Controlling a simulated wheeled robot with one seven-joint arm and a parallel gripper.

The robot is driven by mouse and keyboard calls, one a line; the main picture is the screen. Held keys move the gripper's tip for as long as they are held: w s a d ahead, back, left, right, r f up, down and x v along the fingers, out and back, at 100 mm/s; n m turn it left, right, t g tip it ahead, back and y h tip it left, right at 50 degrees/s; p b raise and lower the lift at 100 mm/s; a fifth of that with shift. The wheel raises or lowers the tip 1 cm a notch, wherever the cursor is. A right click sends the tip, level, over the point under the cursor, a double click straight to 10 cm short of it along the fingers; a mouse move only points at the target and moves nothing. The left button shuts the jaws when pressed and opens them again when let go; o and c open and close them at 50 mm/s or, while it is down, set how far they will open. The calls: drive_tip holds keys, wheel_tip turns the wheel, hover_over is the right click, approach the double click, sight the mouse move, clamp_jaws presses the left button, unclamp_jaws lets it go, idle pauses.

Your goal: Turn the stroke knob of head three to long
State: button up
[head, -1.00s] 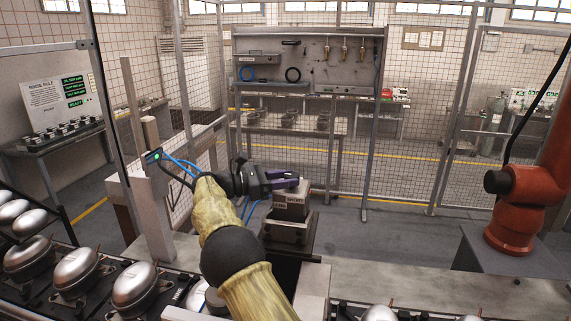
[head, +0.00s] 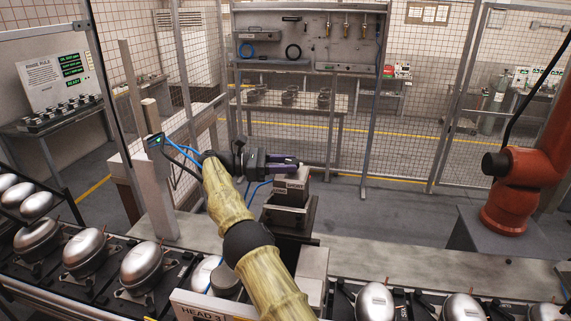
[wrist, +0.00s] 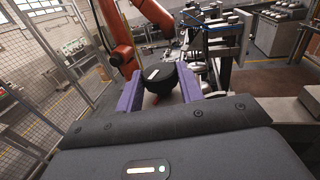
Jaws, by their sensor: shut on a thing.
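My gripper (wrist: 160,92) has its two purple fingers on either side of a round black knob (wrist: 170,78) in the wrist view, and is shut on it. The knob has a pale mark on its face; I cannot read which setting it points to. In the head view my gripper (head: 288,162) reaches right, its fingers at the top of a grey block (head: 291,186) on a dark stand. The knob cannot be made out there. A sign reading HEAD 3 (head: 200,312) shows at the bottom edge, partly hidden by my arm.
Silver compressors (head: 145,268) stand in a row on the conveyor on the left, others on the right. A grey post (head: 153,205) with blue hoses stands left of my gripper. An orange robot arm (head: 525,170) stands at the right. Mesh fencing lies behind.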

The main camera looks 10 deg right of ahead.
drive_tip(key=o, duration=1)
drive_tip(key=shift+f, duration=0.1)
drive_tip(key=shift+n+t, duration=0.4)
drive_tip(key=shift+t, duration=0.3)
drive_tip(key=t+b, duration=0.1)
drive_tip(key=b, duration=0.1)
drive_tip(key=n+t+b, duration=0.1)
drive_tip(key=b, duration=0.1)
drive_tip(key=shift+s+f+n, duration=0.15)
drive_tip(key=shift+f+n, duration=0.1)
drive_tip(key=shift+n, duration=0.05)
drive_tip(key=shift+t+b, duration=0.4)
drive_tip(key=shift+b, duration=0.15)
drive_tip(key=n+t+b, duration=0.1)
drive_tip(key=t+b, duration=0.1)
drive_tip(key=b, duration=0.3)
drive_tip(key=n+t+y+b, duration=0.1)
drive_tip(key=n+t+b, duration=0.1)
drive_tip(key=b, duration=0.3)
drive_tip(key=n+t+y+b, duration=0.1)
drive_tip(key=n+t+b, duration=0.1)
drive_tip(key=b, duration=0.3)
drive_tip(key=shift+s+d+t+b, duration=0.15)
drive_tip(key=shift+s+t+b, duration=0.2)
drive_tip(key=shift+t, duration=0.35)
drive_tip(key=shift+n+t+b, duration=0.3)
drive_tip(key=shift+b, duration=0.1)
